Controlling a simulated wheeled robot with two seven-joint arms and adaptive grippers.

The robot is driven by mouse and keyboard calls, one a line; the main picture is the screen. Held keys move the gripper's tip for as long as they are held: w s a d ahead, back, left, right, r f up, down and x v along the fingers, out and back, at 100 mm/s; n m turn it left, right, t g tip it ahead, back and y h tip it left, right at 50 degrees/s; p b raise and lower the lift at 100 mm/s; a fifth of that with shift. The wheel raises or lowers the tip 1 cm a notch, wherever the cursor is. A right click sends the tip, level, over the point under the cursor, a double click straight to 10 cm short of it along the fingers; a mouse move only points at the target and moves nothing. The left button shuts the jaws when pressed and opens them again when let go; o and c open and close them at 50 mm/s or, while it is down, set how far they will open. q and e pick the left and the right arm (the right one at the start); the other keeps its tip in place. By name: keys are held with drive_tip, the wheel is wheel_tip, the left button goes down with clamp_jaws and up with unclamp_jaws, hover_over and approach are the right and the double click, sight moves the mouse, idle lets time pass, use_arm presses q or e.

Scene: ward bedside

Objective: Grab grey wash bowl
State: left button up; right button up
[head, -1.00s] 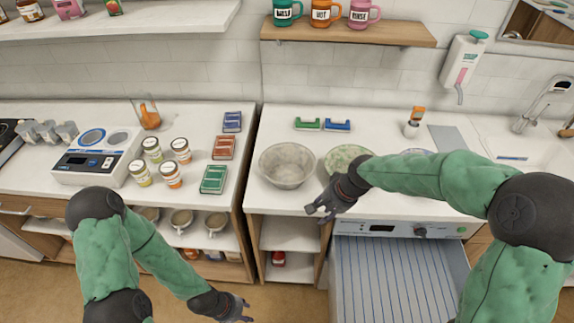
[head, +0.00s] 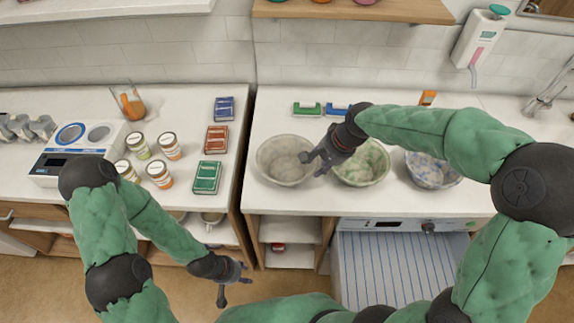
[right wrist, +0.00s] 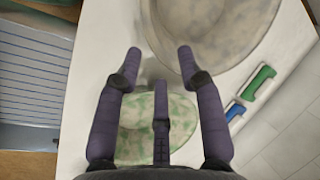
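The grey wash bowl (head: 284,160) stands upright on the white counter, left of two other bowls. It also shows in the right wrist view (right wrist: 205,45), filling the upper part. My right gripper (head: 308,158) is at the bowl's right rim in the head view. Its fingers (right wrist: 158,52) are spread open and empty in the right wrist view, with the fingertips close to the rim. I cannot tell whether they touch it. My left gripper (head: 234,286) hangs low in front of the left counter, away from the bowl, and its fingers look spread.
A green-speckled bowl (head: 362,180) stands just right, partly under my right gripper. A blue-speckled bowl (head: 433,170) is further right. Green (head: 307,109) and blue (head: 337,109) items lie behind. Boxes and jars stand on the left counter, across a gap.

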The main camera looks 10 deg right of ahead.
sight(312, 170)
drive_tip(key=shift+x, duration=0.8)
drive_tip(key=shift+w+a+f, duration=0.1)
drive_tip(key=shift+f, duration=0.3)
drive_tip(key=b+x, duration=0.2)
drive_tip(key=x, duration=0.2)
drive_tip(key=shift+w+f, duration=0.1)
drive_tip(key=shift+f, duration=0.1)
drive_tip(key=shift+c, duration=0.3)
clamp_jaws()
